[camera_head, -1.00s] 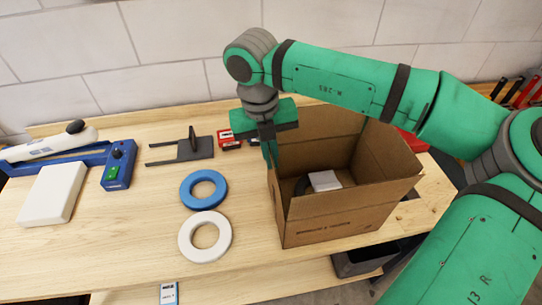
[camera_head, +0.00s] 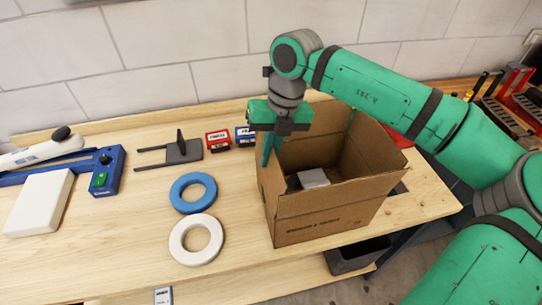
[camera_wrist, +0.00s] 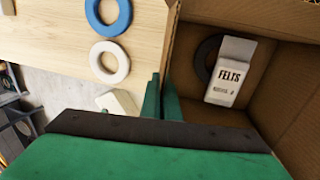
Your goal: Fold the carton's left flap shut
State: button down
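The open cardboard carton (camera_head: 325,215) stands on the bench right of the middle. Its left side and left flap (camera_head: 265,190) show nearly edge-on, as a narrow strip; the flap's exact angle is hard to tell. My gripper (camera_head: 266,160) points down at the carton's upper left edge. In the wrist view its two fingers (camera_wrist: 162,98) sit close together by the carton's left edge (camera_wrist: 171,40) and look shut; I cannot tell whether they touch the cardboard. Inside the carton lie a white box marked FELTS (camera_wrist: 230,72) and a dark ring (camera_wrist: 205,58).
A blue ring (camera_head: 193,193) and a white ring (camera_head: 196,240) lie left of the carton. Small red (camera_head: 218,140) and blue boxes stand behind the gripper. A dark bracket (camera_head: 180,150) lies farther left. Bare bench lies between the rings and the carton.

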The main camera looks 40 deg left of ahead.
jog(key=shift+w+d+f+g+y, duration=0.4)
jog(key=shift+w+g+y, duration=0.25)
jog(key=shift+g, duration=0.3)
jog(key=shift+w+d+f+g+y, duration=0.4)
jog(key=shift+g+y, duration=0.35)
jog(key=shift+g, duration=0.15)
jog(key=shift+w+d+f+g+y, duration=0.4)
jog(key=shift+w+g+y, duration=0.25)
jog(key=shift+g, duration=0.3)
jog(key=shift+s, duration=0.1)
jog(key=c, duration=2)
grip_release()
jog(key=v, duration=1)
jog(key=shift+w+d+r, duration=0.2)
jog(key=shift+w, duration=0.15)
